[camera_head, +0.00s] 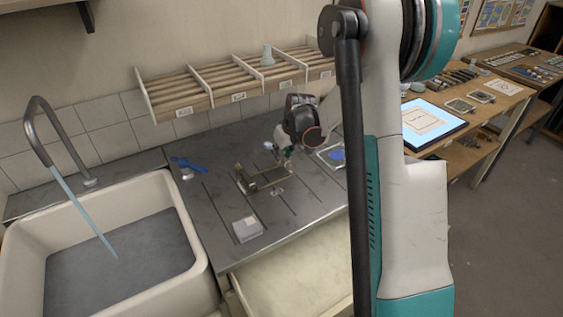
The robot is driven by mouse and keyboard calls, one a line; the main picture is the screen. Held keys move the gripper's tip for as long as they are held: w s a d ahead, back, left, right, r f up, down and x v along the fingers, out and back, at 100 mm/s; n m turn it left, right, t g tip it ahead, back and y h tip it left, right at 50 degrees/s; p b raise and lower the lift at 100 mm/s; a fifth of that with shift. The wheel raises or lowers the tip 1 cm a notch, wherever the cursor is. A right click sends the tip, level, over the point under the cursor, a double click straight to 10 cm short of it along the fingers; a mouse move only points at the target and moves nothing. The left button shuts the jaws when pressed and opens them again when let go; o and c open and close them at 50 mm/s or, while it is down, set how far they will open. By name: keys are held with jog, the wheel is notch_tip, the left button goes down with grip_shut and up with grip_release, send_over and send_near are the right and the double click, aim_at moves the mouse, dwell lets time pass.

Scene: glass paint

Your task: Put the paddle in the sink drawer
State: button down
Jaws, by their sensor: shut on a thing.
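My gripper (284,153) is over the back middle of the grey worktop, beside a small brass-coloured stand (246,184). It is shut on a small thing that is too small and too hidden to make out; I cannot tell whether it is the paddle. A blue flat tool with a narrow end (190,165) lies on the worktop at the back left, near the sink, apart from my gripper. The sink drawer (295,275) stands open below the worktop's front edge, pale inside; the part I see looks empty. My arm hides its right side.
A deep sink (205,285) with a tall tap (62,165) is at left. A small grey-white box (247,229) sits near the worktop's front. A tray with a blue patch (334,156) lies behind my arm. A slatted wall rack (215,82) hangs above the worktop.

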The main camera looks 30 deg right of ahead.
jog(key=shift+f+b, duration=0.3)
jog(key=shift+f, duration=1.1)
jog(key=shift+f, duration=0.1)
jog(key=shift+f+b, duration=0.35)
jog(key=shift+b, duration=0.1)
jog(key=c, duration=1.5)
grip_release()
jog(key=shift+r, duration=0.1)
